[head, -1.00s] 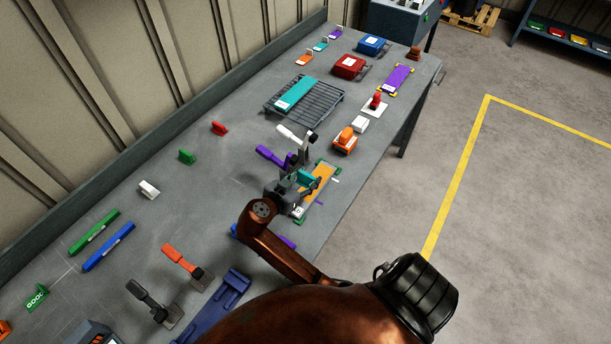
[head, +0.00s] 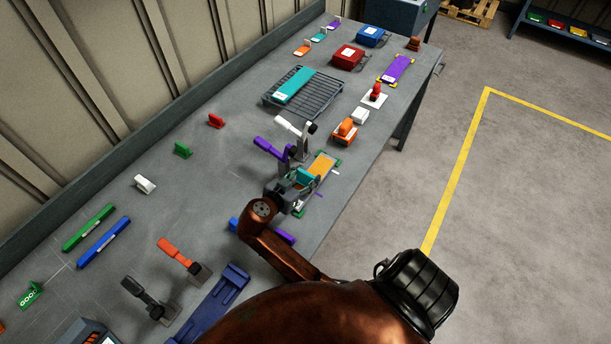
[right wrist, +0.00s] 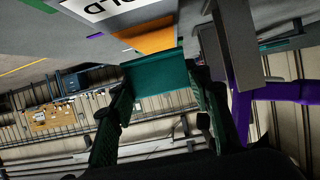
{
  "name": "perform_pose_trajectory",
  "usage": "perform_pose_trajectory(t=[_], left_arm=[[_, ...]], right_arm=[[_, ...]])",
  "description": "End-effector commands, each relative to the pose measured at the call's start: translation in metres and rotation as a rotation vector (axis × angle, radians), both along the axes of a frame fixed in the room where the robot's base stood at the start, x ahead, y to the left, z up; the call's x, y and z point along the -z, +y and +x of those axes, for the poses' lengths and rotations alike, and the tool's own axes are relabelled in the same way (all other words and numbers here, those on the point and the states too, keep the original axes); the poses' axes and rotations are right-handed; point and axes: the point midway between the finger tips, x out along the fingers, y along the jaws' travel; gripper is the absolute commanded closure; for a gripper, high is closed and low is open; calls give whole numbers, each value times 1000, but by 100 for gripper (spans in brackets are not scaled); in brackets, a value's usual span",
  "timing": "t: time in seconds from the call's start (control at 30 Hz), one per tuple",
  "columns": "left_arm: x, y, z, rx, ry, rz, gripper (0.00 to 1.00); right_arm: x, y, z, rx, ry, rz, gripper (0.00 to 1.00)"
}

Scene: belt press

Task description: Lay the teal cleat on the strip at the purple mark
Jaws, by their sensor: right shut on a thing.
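My right gripper (head: 292,187) is shut on the teal cleat (head: 304,177), at the orange strip (head: 322,166) in the head view. In the right wrist view the cleat (right wrist: 160,74) sits between the green-padded fingers, with its far edge overlapping the orange strip (right wrist: 146,40). I cannot tell whether the cleat touches the strip. A small purple mark (head: 319,193) lies beside the strip's right edge, and a purple patch (right wrist: 95,36) shows in the wrist view. The gripper hides part of the strip's near end. My left gripper is not in view.
A purple-handled clamp (head: 272,149) and a white-handled clamp (head: 290,127) stand close left of the strip. A grey rack with a teal strip (head: 294,86) lies farther back. The bench left of the clamps is mostly clear.

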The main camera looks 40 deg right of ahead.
Motion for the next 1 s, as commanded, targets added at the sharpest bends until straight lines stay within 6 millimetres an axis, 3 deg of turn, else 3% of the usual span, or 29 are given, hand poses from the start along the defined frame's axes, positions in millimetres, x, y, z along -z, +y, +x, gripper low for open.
perform_pose_trajectory(t=[1.0], left_arm=[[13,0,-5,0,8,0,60]], right_arm=[[19,0,0,-1,2,-1,83]])
